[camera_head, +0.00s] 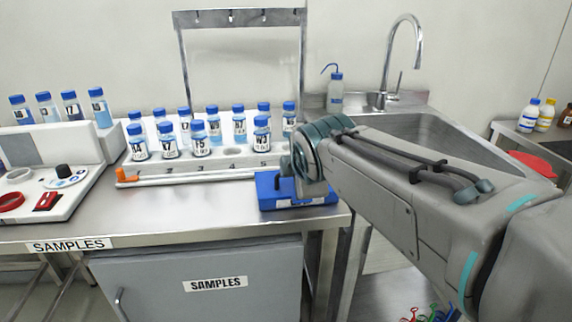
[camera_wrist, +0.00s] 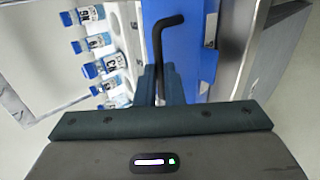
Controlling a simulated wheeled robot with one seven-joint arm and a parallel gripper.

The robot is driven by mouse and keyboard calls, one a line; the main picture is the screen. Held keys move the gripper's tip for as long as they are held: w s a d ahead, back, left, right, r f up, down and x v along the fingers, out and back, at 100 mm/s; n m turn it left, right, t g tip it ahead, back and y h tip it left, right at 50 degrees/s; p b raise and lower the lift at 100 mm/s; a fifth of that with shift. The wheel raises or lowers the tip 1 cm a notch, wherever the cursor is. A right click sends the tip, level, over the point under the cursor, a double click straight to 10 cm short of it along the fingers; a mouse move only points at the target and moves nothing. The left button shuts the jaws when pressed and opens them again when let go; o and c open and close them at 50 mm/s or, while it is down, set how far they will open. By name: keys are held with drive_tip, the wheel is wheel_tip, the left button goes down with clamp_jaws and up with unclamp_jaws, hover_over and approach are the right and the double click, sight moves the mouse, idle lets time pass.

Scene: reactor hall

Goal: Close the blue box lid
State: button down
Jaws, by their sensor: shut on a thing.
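The blue box (camera_head: 322,197) sits at the right front corner of the steel bench in the head view, partly hidden by my arm. In the wrist view its blue surface (camera_wrist: 188,32) runs up from my fingers, with a white label on the right. A black bent handle (camera_wrist: 158,45) stands along the blue surface. My gripper (camera_wrist: 160,85) is shut on this handle, its lower end between the two dark fingers. In the head view my gripper (camera_head: 307,180) is over the box. The lid's angle cannot be told clearly.
A white rack (camera_head: 220,158) with several blue-capped sample bottles stands just left of the box. An orange-tipped rod (camera_head: 127,176) lies before it. A sink (camera_head: 425,135) and tap (camera_head: 400,60) are behind my arm. A wash bottle (camera_head: 335,93) stands behind the box.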

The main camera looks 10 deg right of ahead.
drive_tip(key=shift+s+d+f, duration=0.15)
drive_tip(key=shift+d+f, duration=0.05)
drive_tip(key=shift+f, duration=0.25)
drive_tip(key=shift+s+d+f, duration=0.15)
drive_tip(key=shift+f, duration=0.3)
drive_tip(key=c, duration=1.5)
unclamp_jaws()
drive_tip(key=shift+d, duration=0.2)
drive_tip(key=shift+a, duration=0.1)
drive_tip(key=shift+a, duration=0.2)
drive_tip(key=shift+r, duration=0.1)
drive_tip(key=shift+r, duration=0.15)
